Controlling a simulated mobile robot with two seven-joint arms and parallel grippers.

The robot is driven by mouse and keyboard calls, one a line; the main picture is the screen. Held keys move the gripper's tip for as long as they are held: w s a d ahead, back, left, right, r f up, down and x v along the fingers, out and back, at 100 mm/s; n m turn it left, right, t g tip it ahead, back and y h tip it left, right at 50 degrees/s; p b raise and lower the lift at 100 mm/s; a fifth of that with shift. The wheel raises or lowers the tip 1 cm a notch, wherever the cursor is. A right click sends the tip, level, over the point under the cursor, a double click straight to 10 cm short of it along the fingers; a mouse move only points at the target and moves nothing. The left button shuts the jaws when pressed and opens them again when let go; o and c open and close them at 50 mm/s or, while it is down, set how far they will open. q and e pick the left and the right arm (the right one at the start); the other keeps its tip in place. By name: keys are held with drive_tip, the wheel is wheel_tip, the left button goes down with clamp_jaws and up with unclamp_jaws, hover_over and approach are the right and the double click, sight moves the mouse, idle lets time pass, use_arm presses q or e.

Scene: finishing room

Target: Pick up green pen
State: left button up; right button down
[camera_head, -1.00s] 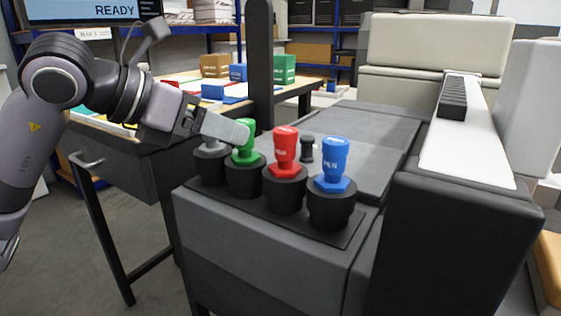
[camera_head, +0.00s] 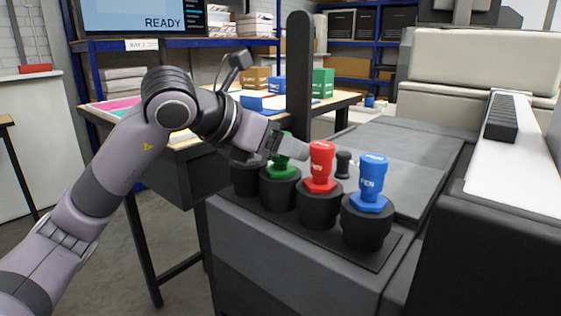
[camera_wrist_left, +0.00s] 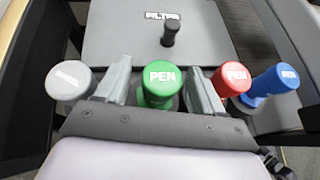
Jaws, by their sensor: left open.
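The green pen (camera_head: 283,168) stands upright in a black holder cup on the grey machine, with its upper part mostly hidden by my gripper. My left gripper (camera_head: 291,147) reaches it from the left. In the left wrist view, the green pen's cap (camera_wrist_left: 160,80) lies between the two spread fingers of my left gripper (camera_wrist_left: 158,72). The jaws are open, with one finger on each side; contact cannot be told. My right gripper is not in view.
The red pen (camera_head: 320,165) stands close by on the right, then the blue pen (camera_head: 373,182). A grey-capped pen (camera_wrist_left: 68,80) stands on the other side. A black knob (camera_head: 343,163) rises behind the row. A dark post (camera_head: 299,80) stands behind.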

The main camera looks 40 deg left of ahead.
use_arm(q)
drive_tip(key=c, duration=1.1)
drive_tip(key=shift+o, duration=0.2)
drive_tip(key=shift+r, duration=0.2)
